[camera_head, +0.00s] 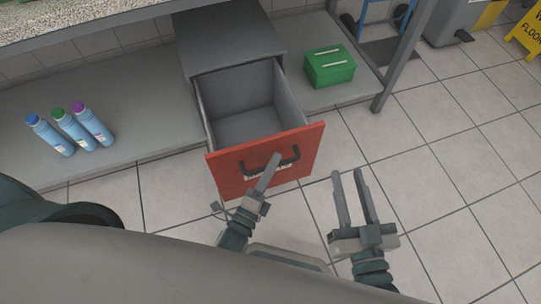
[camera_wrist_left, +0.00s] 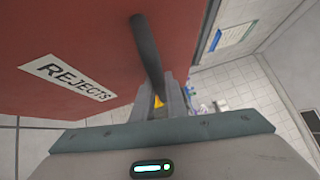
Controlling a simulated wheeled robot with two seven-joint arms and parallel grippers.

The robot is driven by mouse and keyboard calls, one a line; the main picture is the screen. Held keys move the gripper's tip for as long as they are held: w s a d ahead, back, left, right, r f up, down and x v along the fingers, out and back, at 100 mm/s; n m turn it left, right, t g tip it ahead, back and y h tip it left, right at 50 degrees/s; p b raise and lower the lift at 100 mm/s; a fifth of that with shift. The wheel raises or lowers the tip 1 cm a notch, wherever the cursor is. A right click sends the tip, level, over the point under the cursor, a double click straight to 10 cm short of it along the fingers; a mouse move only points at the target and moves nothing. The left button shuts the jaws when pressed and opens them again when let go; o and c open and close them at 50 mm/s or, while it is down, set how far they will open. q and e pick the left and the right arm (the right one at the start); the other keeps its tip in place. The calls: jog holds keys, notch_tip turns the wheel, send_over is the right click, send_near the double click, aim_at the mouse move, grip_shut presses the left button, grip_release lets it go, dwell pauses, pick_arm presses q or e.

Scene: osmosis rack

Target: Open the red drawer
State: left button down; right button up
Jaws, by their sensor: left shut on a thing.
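The red drawer (camera_head: 232,172) in the head view is pulled out of its grey cabinet (camera_head: 225,38), and its empty grey inside (camera_head: 245,126) shows. A black handle (camera_head: 285,162) is on its front. My left gripper (camera_head: 271,170) is at the handle, shut on it. In the left wrist view the black handle (camera_wrist_left: 146,45) runs down between my fingers, and the red front (camera_wrist_left: 70,35) carries a white "REJECTS" label (camera_wrist_left: 68,78). My right gripper (camera_head: 352,195) is open and empty, to the right of the drawer front, over the floor.
A green box (camera_head: 330,68) stands on the grey shelf right of the cabinet. Several blue bottles (camera_head: 72,130) lie or stand on the shelf at left. A rack leg (camera_head: 400,58) is at right. A yellow floor sign (camera_head: 527,35) stands far right.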

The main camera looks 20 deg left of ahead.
pick_arm(q)
jog(key=shift+s, duration=0.1)
pick_arm(e)
jog(key=shift+f, duration=0.1)
pick_arm(q)
jog(key=c, duration=2.1)
grip_release()
jog(key=v, duration=1.7)
jog(key=shift+s, duration=0.15)
pick_arm(e)
jog(key=shift+d+f+g, duration=0.1)
jog(key=shift+f+g, duration=0.3)
jog(key=shift+f, duration=0.25)
pick_arm(q)
jog(key=shift+p, duration=0.3)
pick_arm(e)
jog(key=shift+f, duration=0.1)
